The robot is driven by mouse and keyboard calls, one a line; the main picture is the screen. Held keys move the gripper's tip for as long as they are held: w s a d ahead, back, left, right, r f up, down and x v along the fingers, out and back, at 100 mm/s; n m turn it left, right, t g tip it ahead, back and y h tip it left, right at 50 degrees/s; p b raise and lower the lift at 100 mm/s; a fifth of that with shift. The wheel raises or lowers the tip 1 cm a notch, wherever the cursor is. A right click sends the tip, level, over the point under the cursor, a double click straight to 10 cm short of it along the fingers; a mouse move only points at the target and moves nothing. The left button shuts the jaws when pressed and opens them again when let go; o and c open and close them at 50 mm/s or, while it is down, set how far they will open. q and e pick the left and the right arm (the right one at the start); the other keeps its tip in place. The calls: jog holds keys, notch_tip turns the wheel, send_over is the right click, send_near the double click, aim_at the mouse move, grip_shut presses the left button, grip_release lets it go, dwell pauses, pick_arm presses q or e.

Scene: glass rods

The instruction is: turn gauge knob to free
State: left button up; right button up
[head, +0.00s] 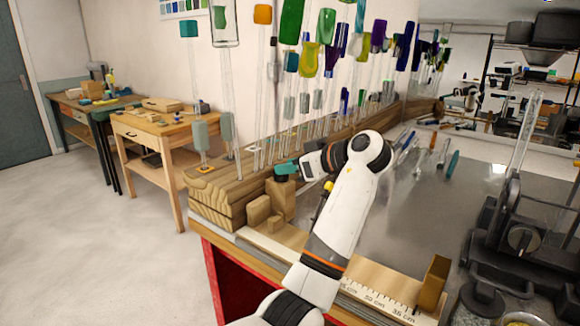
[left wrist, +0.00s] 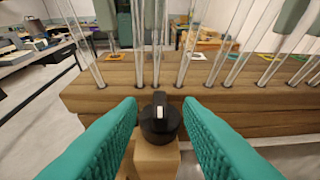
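The gauge knob (left wrist: 160,127) is black and round with a raised grip and a white mark. In the left wrist view the mark points nearly straight up the picture. The knob sits on a pale wooden block (left wrist: 157,159). My left gripper (left wrist: 161,104) has teal fingers, one on each side of the knob with a narrow gap to it; I cannot tell whether they touch it. In the head view my left gripper (head: 287,168) is over the block beside the wooden rod rack (head: 215,199). No label for the knob is readable. My right gripper is not in view.
Glass rods with coloured tops stand upright in the rack just beyond the knob. A ruler strip (head: 375,287) runs along the bench front to a wooden stop (head: 433,284). Dark equipment (head: 520,240) stands at the right. The grey bench top (head: 420,200) is largely clear.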

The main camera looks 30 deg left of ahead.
pick_arm(q)
jog(key=b+v, duration=0.1)
jog(key=v, duration=1)
jog(key=shift+d, duration=0.25)
jog(key=shift+s+f, duration=0.1)
